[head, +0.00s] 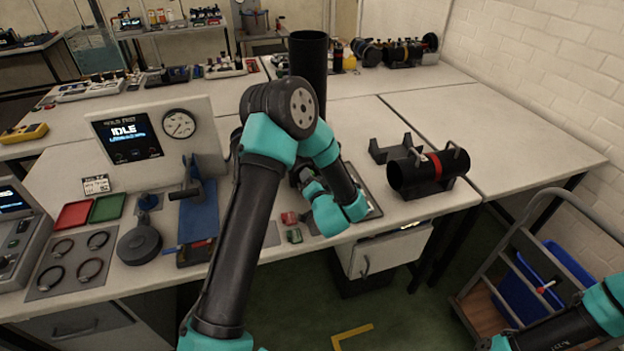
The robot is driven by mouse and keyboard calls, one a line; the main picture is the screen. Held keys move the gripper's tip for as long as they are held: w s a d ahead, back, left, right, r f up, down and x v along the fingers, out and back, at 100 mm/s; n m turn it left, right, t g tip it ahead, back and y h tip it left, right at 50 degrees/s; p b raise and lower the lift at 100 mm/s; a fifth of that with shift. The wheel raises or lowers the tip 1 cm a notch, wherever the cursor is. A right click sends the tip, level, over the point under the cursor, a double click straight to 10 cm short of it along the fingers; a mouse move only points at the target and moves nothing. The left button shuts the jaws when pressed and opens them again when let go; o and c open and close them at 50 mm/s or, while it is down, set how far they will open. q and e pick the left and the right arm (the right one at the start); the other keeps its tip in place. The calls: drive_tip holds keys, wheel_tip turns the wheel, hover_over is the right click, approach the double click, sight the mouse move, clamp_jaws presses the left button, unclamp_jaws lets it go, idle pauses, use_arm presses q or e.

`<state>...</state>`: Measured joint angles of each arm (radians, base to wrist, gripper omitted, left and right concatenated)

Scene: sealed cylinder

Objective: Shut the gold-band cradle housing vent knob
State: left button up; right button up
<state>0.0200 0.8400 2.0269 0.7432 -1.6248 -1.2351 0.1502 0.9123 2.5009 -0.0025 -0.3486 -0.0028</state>
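A black cylindrical housing with a red band (434,166) lies on its side in a dark cradle (426,190) on the right of the bench. An empty dark cradle (391,151) stands just behind it. I see no gold band on either one, and I cannot make out a vent knob. My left arm reaches over the middle of the bench. Its gripper (311,184) is low over the bench, left of the cradles and apart from them, partly hidden by my wrist; its opening is unclear. My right arm shows only at the bottom right corner, its gripper out of frame.
A tall black cylinder (308,62) stands behind my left arm. A gauge panel reading IDLE (128,138), a blue press-like fixture (198,208), red and green trays and rings fill the left. A trolley with a blue bin (549,277) stands right. Bench right of the cradles is clear.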

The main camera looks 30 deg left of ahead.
use_arm(q)
drive_tip(key=shift+s+d, duration=0.1)
drive_tip(key=v, duration=1.7)
